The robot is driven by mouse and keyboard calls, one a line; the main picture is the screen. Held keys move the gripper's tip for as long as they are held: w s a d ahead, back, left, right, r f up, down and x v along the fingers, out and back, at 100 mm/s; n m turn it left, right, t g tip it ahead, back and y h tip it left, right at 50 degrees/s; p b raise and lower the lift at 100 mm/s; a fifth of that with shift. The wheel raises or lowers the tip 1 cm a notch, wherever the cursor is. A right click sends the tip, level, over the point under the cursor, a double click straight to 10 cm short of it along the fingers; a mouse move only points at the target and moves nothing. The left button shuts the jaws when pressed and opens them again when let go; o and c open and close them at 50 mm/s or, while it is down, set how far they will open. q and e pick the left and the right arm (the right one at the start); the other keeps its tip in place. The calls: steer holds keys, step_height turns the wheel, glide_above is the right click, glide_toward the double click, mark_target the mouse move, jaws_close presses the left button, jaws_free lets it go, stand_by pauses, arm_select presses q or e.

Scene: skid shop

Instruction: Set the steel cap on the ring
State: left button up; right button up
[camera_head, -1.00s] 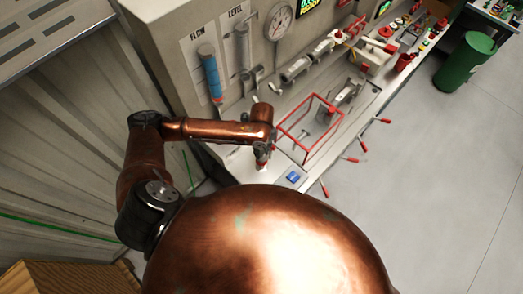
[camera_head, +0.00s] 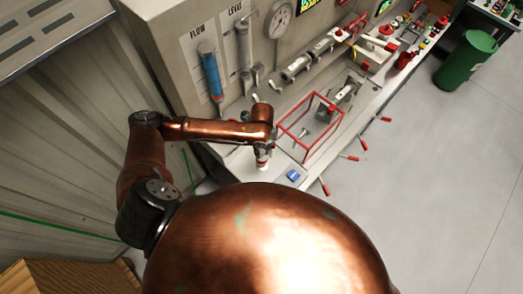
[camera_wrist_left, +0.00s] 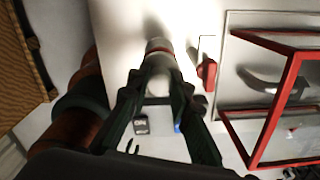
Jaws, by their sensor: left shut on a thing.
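My left gripper (camera_head: 262,150) points down over the near left corner of the bench. Its dark fingers (camera_wrist_left: 164,82) are shut on a pale, rounded piece (camera_wrist_left: 161,64), which looks like the steel cap. A red band (camera_wrist_left: 158,49) with a white part shows just beyond the piece in the left wrist view; it may be the ring, and I cannot tell whether the cap touches it. In the head view a small white part (camera_head: 262,166) shows under the fingertips. The fingers and arm hide much of the spot. My right gripper is not in view.
A red wire frame (camera_wrist_left: 283,92) stands on the bench to the right of the gripper. A red handle (camera_wrist_left: 207,72) lies close to the fingers. A blue piece (camera_head: 293,176) sits near the bench's front edge. Gauges and tubes (camera_head: 210,75) line the back panel.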

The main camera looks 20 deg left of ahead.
arm_select(q)
steer(key=shift+f, duration=0.25)
steer(key=shift+f, duration=0.25)
steer(key=shift+f, duration=0.4)
stand_by(0.3)
steer(key=o, duration=0.9)
steer(key=shift+o, duration=0.4)
steer(key=shift+o, duration=0.6)
